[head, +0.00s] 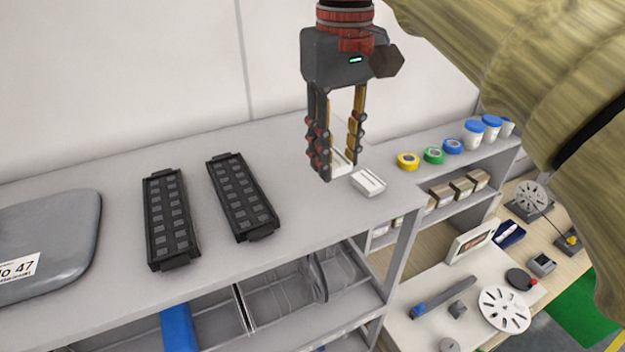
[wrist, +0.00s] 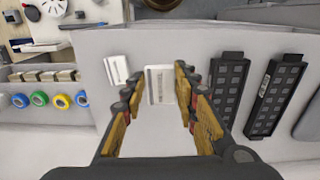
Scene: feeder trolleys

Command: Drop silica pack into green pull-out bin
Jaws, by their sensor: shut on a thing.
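My gripper (head: 338,168) is low over the grey shelf top, near its right end. Its fingers are shut on a small white pack, the silica pack (wrist: 160,84), which has grey print down its middle. Only a white sliver of the silica pack (head: 342,162) shows between the fingertips in the head view. I cannot tell whether it touches the shelf top. A second white pack (head: 368,182) lies on the shelf top just right of the fingers; it also shows in the wrist view (wrist: 116,69). I cannot make out a green pull-out bin.
Two black trays (head: 168,218) (head: 242,196) and a grey case (head: 45,245) lie on the shelf top (head: 310,225) to the left. Clear bins (head: 280,295) and a blue one (head: 180,327) sit below. Tape rolls (head: 408,161) and blue-lidded tubs (head: 473,132) stand right.

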